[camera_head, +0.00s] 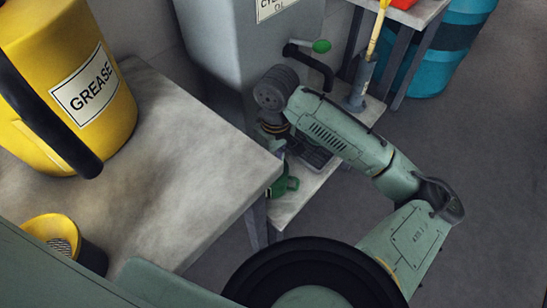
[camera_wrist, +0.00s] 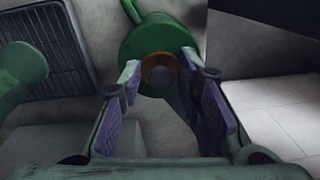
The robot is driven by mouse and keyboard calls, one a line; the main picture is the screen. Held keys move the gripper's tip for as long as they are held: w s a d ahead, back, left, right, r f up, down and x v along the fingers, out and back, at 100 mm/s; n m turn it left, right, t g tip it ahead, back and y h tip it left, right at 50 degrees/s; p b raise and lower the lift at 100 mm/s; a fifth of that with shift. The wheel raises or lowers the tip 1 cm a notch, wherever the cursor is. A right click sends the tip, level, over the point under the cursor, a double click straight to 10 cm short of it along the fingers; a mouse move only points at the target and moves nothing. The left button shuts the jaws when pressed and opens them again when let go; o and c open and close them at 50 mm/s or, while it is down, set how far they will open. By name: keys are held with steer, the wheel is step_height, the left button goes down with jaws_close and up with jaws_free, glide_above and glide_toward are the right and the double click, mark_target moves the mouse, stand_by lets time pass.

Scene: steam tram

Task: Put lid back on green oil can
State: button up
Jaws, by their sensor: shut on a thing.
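The green oil can (camera_wrist: 135,43) is at the top middle of the wrist view, seen from above, with a curved green part rising from its top edge. A round brass-coloured lid (camera_wrist: 147,70) with a grey centre is between the purple-padded fingers of my gripper (camera_wrist: 160,76), which is shut on it. The lid lines up over the can from this view; I cannot tell whether it touches the can. In the head view my gripper (camera_head: 272,137) is low beside the grey cabinet, and my wrist hides most of the lid and can.
In the head view a grey table (camera_head: 190,150) with a yellow grease can (camera_head: 62,75) is at left. The grey cabinet (camera_head: 245,60) stands behind.

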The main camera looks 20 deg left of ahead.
steer(key=o, duration=0.8)
steer(key=shift+o, duration=0.8)
steer(key=o, duration=0.4)
steer(key=shift+c, duration=0.2)
steer(key=shift+r+p, duration=2.95)
steer(key=shift+r, duration=0.1)
steer(key=shift+c, duration=0.4)
